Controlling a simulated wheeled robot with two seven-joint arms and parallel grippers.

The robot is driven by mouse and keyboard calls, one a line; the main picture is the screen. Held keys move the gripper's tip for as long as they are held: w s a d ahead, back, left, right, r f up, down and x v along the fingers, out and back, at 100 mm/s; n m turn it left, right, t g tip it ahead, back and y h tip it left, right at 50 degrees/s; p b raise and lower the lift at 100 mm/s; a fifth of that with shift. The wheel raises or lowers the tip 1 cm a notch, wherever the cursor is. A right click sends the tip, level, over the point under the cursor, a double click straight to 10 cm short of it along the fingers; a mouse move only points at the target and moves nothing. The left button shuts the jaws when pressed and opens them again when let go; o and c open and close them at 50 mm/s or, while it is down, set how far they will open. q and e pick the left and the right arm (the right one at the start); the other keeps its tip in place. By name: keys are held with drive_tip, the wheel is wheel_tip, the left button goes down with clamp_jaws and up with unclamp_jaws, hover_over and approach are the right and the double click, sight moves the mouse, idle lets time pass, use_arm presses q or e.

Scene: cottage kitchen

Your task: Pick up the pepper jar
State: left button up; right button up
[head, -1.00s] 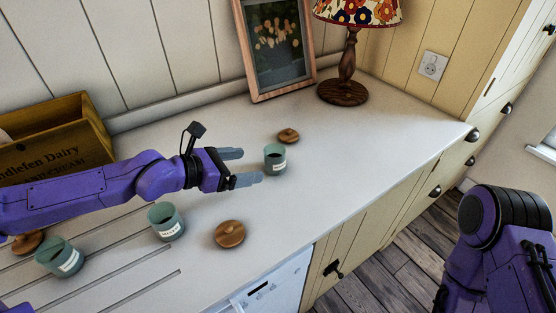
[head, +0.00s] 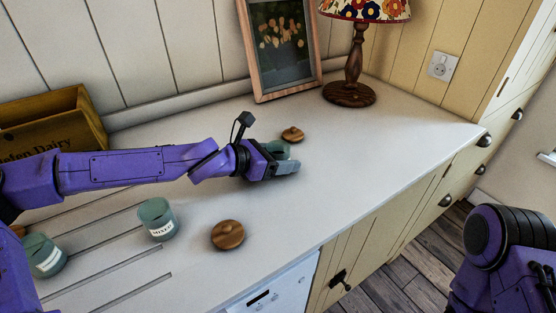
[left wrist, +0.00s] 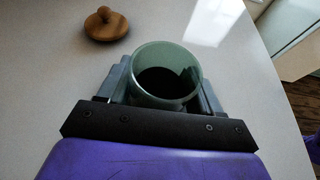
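A green glass jar with dark contents (left wrist: 165,78) stands upright on the counter between the fingers of my left gripper (left wrist: 163,95). The gripper is open around it, one finger on each side; contact is not clear. In the head view, the near finger and wrist of the left gripper (head: 284,166) cover most of this jar (head: 277,149), and its label is hidden, so I cannot read whether it is pepper. Two similar labelled jars stand to the left, one in the middle (head: 158,219) and one further left (head: 44,256). My right gripper is out of view.
Wooden lids lie behind the jar (head: 293,134) and in front of it (head: 227,235). A picture frame (head: 282,50) and a lamp (head: 350,93) stand at the back. A wooden crate (head: 52,130) is at the left. The counter right of the jar is clear.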

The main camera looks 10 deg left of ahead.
use_arm(q)
drive_tip(key=c, duration=0.6)
drive_tip(key=shift+o, duration=0.2)
